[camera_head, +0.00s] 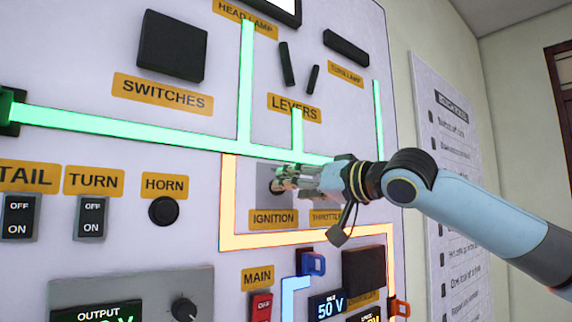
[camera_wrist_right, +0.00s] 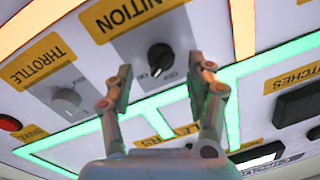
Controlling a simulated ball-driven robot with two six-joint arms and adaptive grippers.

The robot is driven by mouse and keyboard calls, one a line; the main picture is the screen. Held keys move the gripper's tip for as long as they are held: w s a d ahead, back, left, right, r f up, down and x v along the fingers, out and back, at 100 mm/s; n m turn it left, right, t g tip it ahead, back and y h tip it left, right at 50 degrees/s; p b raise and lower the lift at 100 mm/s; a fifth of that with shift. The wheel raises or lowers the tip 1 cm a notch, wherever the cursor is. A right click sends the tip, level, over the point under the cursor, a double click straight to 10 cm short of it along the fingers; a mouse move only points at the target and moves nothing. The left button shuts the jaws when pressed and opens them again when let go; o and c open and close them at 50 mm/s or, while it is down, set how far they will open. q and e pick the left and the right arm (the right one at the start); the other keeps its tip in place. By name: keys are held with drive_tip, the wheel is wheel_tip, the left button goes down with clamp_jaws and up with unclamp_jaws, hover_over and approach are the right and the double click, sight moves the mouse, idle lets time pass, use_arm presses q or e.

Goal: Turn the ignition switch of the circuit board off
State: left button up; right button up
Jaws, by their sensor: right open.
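The circuit board (camera_head: 200,235) is a pale upright panel filling most of the head view. The ignition switch shows in the right wrist view as a small black round knob (camera_wrist_right: 160,57) with small markings around it, beside its yellow IGNITION label (camera_wrist_right: 128,16). The label also shows in the head view (camera_head: 273,218). My right gripper (camera_head: 281,182) is in front of the knob in the head view and mostly hides it. In the wrist view the open fingers (camera_wrist_right: 160,66) stand on either side of the knob, with gaps. Whether the knob points to on or off is unclear.
A grey throttle knob (camera_wrist_right: 67,99) sits beside the ignition switch. Green (camera_head: 150,127) and orange (camera_head: 228,190) glowing strips run around this area. TAIL and TURN rocker switches (camera_head: 91,218) and a black horn button (camera_head: 163,211) are to the left in the head view.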

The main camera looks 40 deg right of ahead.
use_arm(q)
wheel_tip(320, 180, up, 3)
drive_tip(key=shift+w+a+f+p, duration=0.1)
drive_tip(key=shift+f+p, duration=0.1)
drive_tip(key=shift+p, duration=0.6)
use_arm(e)
drive_tip(key=w, duration=0.3)
drive_tip(key=shift+a, duration=0.3)
drive_tip(key=c, duration=1.1)
use_arm(q)
wheel_tip(320, 180, up, 8)
drive_tip(key=p, duration=0.8)
drive_tip(key=shift+w+r, duration=0.15)
drive_tip(key=shift+w, duration=0.1)
use_arm(e)
drive_tip(key=shift+r+n+g+h, duration=0.1)
drive_tip(key=shift+n+g+h, duration=0.15)
drive_tip(key=shift+n, duration=2.6)
drive_tip(key=shift+r+n+g+h, duration=0.15)
drive_tip(key=shift+n+h, duration=0.2)
drive_tip(key=shift+n, duration=2.5)
drive_tip(key=shift+c, duration=0.2)
drive_tip(key=shift+f, duration=0.1)
